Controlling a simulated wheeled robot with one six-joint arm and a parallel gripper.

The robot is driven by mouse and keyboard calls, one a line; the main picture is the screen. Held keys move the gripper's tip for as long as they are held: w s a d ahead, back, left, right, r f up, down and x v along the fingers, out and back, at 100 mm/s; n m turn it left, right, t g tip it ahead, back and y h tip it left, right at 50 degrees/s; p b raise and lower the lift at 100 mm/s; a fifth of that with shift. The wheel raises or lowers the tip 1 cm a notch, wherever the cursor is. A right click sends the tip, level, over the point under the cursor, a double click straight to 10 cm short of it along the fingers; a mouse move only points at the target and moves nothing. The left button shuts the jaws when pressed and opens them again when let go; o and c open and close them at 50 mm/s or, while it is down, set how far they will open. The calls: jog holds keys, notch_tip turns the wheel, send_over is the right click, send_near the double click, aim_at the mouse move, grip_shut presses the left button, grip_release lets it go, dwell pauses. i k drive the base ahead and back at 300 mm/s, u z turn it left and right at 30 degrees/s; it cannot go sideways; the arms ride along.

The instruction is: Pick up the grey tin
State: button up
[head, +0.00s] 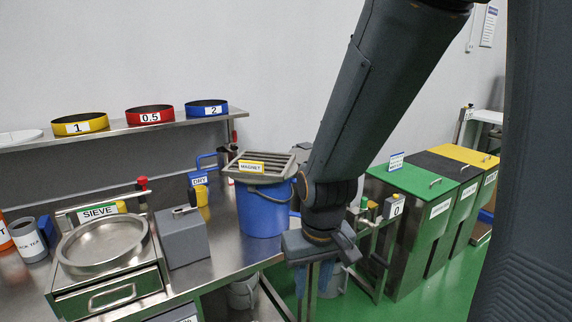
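A grey cylindrical tin (28,240) with a white label stands at the far left of the steel bench. Its label is only partly readable. My gripper (320,262) hangs at the end of my arm, right of the bench's edge and far from the tin. It is seen from above and behind. Its fingertips are not clear, and nothing can be seen held in it.
An orange container (4,235) stands beside the tin. The sieve unit (110,285), a grey box (184,240) and a blue bucket (262,212) under the magnet grate (260,167) fill the bench. Lidded bins (412,225) stand at right on green floor.

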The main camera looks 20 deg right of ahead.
aim_at(25, 232)
jog(key=u, duration=2)
jog(key=k, duration=0.7)
jog(key=u, duration=0.9)
jog(key=k, duration=0.55)
jog(key=u, duration=0.65)
jog(key=i, duration=1.6)
jog(key=z, duration=0.4)
jog(key=i, duration=1.3)
jog(key=z, duration=1.6)
jog(key=i, duration=0.85)
jog(key=z, duration=0.9)
